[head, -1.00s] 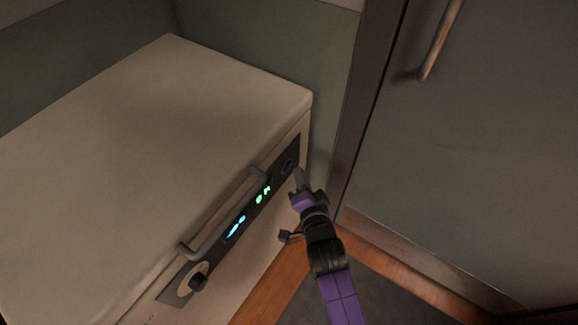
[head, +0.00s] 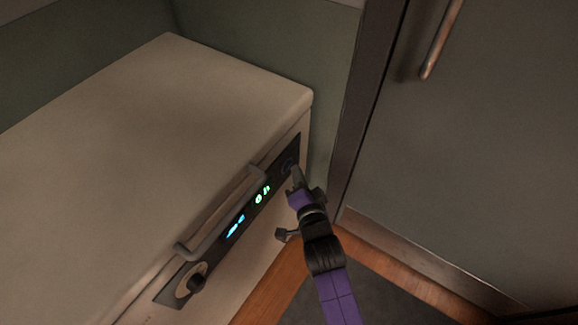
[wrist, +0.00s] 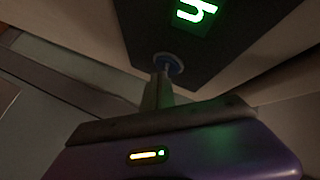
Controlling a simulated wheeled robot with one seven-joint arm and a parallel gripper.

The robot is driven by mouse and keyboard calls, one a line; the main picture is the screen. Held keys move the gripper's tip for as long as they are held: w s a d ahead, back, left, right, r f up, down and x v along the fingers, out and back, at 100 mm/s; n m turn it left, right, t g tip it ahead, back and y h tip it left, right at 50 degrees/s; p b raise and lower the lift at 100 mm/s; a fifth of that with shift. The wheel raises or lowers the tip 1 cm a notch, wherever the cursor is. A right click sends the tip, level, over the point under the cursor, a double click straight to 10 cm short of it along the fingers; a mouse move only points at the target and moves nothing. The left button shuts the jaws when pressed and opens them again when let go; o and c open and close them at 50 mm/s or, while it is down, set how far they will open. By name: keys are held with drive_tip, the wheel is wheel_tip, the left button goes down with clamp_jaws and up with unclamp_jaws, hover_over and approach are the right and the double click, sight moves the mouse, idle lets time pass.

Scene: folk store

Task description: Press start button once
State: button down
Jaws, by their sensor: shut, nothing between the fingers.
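A pale box-shaped appliance (head: 150,120) has a dark control panel (head: 215,240) on its front with lit blue and green displays. The round start button (head: 287,165) is at the panel's right end, partly hidden by my fingers. My purple gripper (head: 296,172) is shut and empty. Its fingertips, also in the wrist view (wrist: 161,72), are at the button and overlap it; I cannot tell how firmly they touch.
A grey handle bar (head: 220,213) runs along the appliance's front edge, left of my gripper. A round knob (head: 196,282) is at the panel's left end. A dark cabinet door (head: 480,150) with a wooden handle (head: 441,40) stands to the right.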

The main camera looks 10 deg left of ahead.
drive_tip(key=shift+w+a+b, duration=0.15)
drive_tip(key=shift+a+b, duration=0.25)
drive_tip(key=shift+b, duration=0.15)
idle(0.8)
drive_tip(key=shift+d, duration=0.1)
drive_tip(key=shift+s+d+p, duration=0.3)
drive_tip(key=shift+d+p, duration=0.4)
drive_tip(key=shift+p, duration=0.1)
drive_tip(key=shift+d, duration=0.1)
drive_tip(key=d, duration=0.1)
drive_tip(key=s+d, duration=0.1)
drive_tip(key=d, duration=0.2)
drive_tip(key=shift+s+d, duration=0.3)
drive_tip(key=shift+s, duration=0.05)
idle(0.6)
